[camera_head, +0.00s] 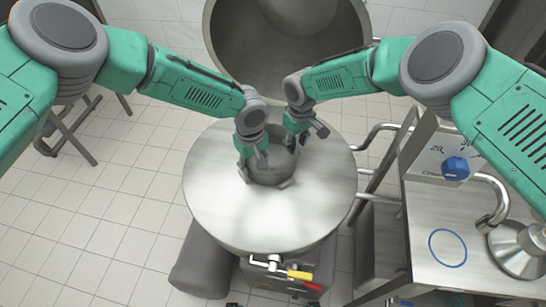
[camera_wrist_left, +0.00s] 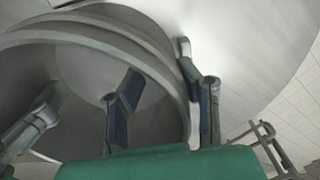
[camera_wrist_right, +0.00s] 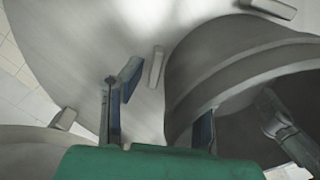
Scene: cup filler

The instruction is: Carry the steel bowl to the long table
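The steel bowl (camera_head: 272,168) stands on a round steel top (camera_head: 220,205) in the middle of the head view. Its wall also shows in the left wrist view (camera_wrist_left: 150,55) and the right wrist view (camera_wrist_right: 215,75). My left gripper (camera_head: 254,165) is at the bowl's left side, open, with one finger inside the rim and one outside. My right gripper (camera_head: 302,130) is at its far right side, also open across the wall, its outer finger apart from the bowl. Contact of the inner fingers is unclear. I cannot identify a long table.
A large open steel vessel (camera_head: 285,50) is behind the round top. At right stands a steel unit (camera_head: 420,240) with a blue dial (camera_head: 455,168), a curved spout and a blue ring mark. Metal rails (camera_head: 375,135) lie between.

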